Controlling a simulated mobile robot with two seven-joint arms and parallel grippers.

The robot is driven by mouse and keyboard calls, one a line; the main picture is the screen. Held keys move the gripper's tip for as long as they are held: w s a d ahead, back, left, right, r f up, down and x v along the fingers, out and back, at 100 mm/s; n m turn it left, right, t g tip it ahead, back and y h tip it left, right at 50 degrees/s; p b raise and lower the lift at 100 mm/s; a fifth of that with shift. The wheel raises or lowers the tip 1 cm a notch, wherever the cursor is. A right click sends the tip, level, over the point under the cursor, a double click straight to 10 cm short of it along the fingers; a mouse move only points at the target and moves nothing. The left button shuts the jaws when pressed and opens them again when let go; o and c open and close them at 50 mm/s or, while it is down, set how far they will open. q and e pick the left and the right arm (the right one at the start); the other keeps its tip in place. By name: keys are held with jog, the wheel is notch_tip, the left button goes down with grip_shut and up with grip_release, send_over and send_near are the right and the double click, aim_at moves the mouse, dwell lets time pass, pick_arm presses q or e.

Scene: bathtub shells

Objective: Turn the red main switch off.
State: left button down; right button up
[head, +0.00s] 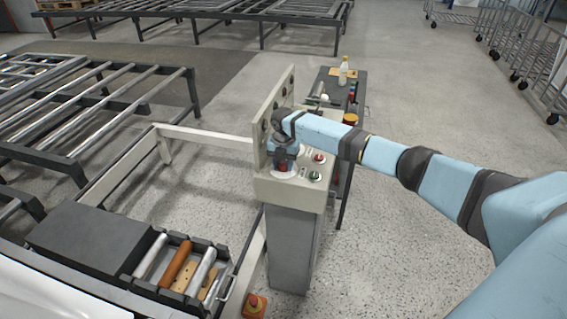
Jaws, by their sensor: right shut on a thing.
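The control panel (262,190) is a cream box on a grey pedestal, with an upright back plate. My right gripper (284,162) points down at the left part of its sloped top and is shut on the red main switch (283,168). Only a little red shows below the fingers, so the switch's turned position is hidden. A red button (319,157) and a green button (315,176) sit to the right on the same face, apart from the gripper. My left gripper is out of view.
A dark table (351,90) with a bottle (344,70) and tools stands behind the panel. Roller conveyors (110,100) fill the left. Wire trolleys (520,50) stand far right; floor between is clear.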

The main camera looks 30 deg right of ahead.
aim_at(283, 163)
jog(key=o, duration=0.9)
jog(key=shift+r, duration=0.1)
jog(key=shift+r, duration=0.1)
notch_tip(283, 163, up, 14)
jog(key=shift+f+b, duration=0.2)
jog(key=shift+b, duration=0.4)
